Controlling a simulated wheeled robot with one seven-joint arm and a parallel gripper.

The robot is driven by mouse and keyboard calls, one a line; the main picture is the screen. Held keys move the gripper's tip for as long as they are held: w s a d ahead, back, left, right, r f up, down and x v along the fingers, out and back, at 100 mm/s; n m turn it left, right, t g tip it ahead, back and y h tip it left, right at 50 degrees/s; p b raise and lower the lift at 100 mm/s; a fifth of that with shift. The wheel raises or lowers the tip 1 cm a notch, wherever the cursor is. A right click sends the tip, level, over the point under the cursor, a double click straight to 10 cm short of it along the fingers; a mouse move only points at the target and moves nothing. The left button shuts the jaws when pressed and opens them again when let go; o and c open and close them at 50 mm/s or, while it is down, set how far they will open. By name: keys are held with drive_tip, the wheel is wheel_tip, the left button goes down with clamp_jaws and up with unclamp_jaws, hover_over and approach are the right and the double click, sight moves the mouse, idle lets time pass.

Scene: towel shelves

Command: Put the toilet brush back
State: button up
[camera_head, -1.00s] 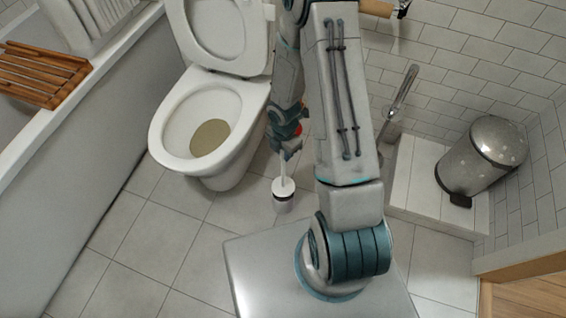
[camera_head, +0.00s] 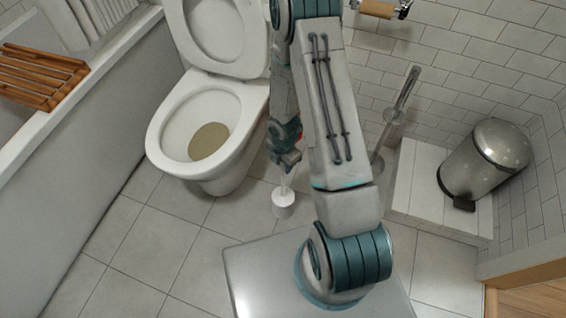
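The white toilet brush (camera_head: 287,183) is upright on the floor, right of the toilet's base. Its thin handle rises to my gripper (camera_head: 287,165), and its round white lid sits at the top of a short white holder (camera_head: 283,211). No gap shows between lid and holder, and the bristles are hidden. My gripper points down at the handle's upper end and appears shut on it. The fingertips are small and partly shaded.
The toilet (camera_head: 213,125) stands close on the left. A chrome stand (camera_head: 403,90) is on the right, beside a tiled step (camera_head: 415,200) bearing a metal bin (camera_head: 487,160). A paper roll holder (camera_head: 378,9) is on the wall. The floor left of the brush is clear.

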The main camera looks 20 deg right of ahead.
drive_tip(key=shift+o, duration=0.5)
drive_tip(key=shift+r, duration=0.1)
drive_tip(key=shift+r, duration=0.2)
wheel_tip(320, 180, up, 12)
drive_tip(key=p, duration=0.5)
drive_tip(key=shift+r, duration=0.2)
drive_tip(key=s+d+r+m+h, duration=0.1)
drive_tip(key=s+d+r+m, duration=0.1)
drive_tip(key=r+m, duration=0.55)
drive_tip(key=s+d+r+m+h, duration=0.15)
drive_tip(key=r+m, duration=0.35)
drive_tip(key=r, duration=0.5)
drive_tip(key=s+a+r+m+t+y, duration=0.1)
drive_tip(key=s+a+r+m+y, duration=0.1)
drive_tip(key=s+r+m, duration=0.7)
drive_tip(key=shift+s+a+r+m, duration=0.4)
drive_tip(key=shift+s+a+m, duration=0.3)
drive_tip(key=shift+m, duration=0.35)
